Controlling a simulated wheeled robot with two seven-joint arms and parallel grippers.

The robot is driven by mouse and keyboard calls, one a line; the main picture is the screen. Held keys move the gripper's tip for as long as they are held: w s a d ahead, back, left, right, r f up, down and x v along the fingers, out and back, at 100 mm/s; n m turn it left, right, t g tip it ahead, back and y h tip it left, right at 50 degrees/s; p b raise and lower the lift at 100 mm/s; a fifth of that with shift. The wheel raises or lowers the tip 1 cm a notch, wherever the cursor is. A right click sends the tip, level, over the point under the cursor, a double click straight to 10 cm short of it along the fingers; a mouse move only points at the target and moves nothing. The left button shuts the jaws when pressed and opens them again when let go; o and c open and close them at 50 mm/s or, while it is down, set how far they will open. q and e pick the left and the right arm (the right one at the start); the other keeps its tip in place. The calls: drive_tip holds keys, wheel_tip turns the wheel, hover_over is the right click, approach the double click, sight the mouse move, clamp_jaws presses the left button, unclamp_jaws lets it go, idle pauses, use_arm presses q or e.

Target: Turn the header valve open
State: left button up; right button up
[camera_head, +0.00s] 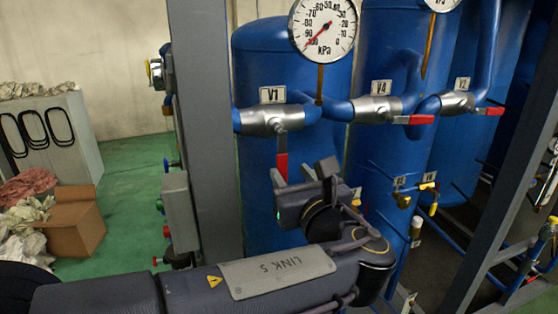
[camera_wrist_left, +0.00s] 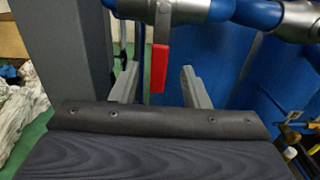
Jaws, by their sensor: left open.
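The V1 valve (camera_head: 277,120) is a silver body on a blue pipe, under a tag marked V1. Its red handle (camera_head: 282,165) hangs straight down; it also shows in the left wrist view (camera_wrist_left: 159,68). My left gripper (camera_head: 294,177) is open just below the valve. In the left wrist view its two grey fingers (camera_wrist_left: 159,84) stand apart, with the red handle between them in the picture. I see gaps on both sides, and I cannot tell how far the handle reaches between the fingers. My right gripper is out of view.
The V4 valve (camera_head: 377,109) and V2 valve (camera_head: 458,102) stand to the right, their red handles roughly level. A pressure gauge (camera_head: 323,27) is above V1. A grey post (camera_head: 205,120) stands close on the left. Blue tanks (camera_head: 262,75) stand behind.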

sight(283, 163)
use_arm(q)
drive_tip(key=p+x, duration=0.1)
drive_tip(key=x, duration=0.5)
drive_tip(key=shift+c, duration=0.4)
clamp_jaws()
